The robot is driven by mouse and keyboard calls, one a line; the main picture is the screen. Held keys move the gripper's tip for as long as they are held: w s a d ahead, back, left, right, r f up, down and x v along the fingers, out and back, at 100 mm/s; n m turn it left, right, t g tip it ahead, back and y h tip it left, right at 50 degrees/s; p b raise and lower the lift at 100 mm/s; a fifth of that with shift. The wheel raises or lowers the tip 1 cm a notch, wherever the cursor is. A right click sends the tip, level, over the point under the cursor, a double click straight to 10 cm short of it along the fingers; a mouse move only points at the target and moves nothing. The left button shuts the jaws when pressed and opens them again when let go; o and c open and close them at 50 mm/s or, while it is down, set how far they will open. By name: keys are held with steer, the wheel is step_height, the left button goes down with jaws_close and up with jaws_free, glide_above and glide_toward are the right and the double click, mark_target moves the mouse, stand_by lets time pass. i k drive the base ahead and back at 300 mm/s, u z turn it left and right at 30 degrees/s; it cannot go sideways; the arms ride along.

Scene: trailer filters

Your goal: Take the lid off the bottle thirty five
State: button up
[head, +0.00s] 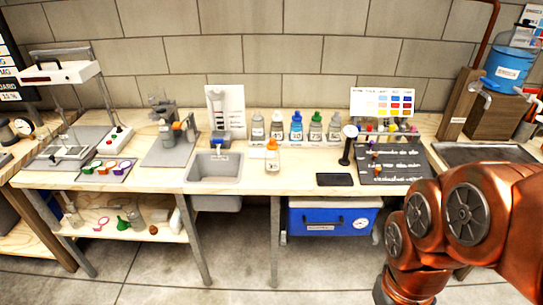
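A row of several small labelled bottles stands along the back of the bench. It includes a grey-capped bottle (257,128), another pale bottle (277,128), a blue bottle (296,128), a green-capped bottle (315,129) and a grey bottle (334,129). A clear bottle with an orange cap (272,160) stands alone in front of the row, right of the sink. The labels are too small to read surely, so I cannot tell which bottle is thirty five. My copper-coloured arm fills the lower right; my gripper is not in view.
A sink (214,168) is set into the bench left of the orange-capped bottle. A dark flat pad (334,180), a black stand (348,146) and a dark board with small items (390,163) lie to the right. A blue cooler (330,221) sits below the bench.

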mark_target(272, 145)
steer(key=z, duration=0.15)
steer(key=k, duration=0.35)
steer(key=u, duration=1.1)
steer(key=i, duration=1.25)
steer(key=u, duration=0.3)
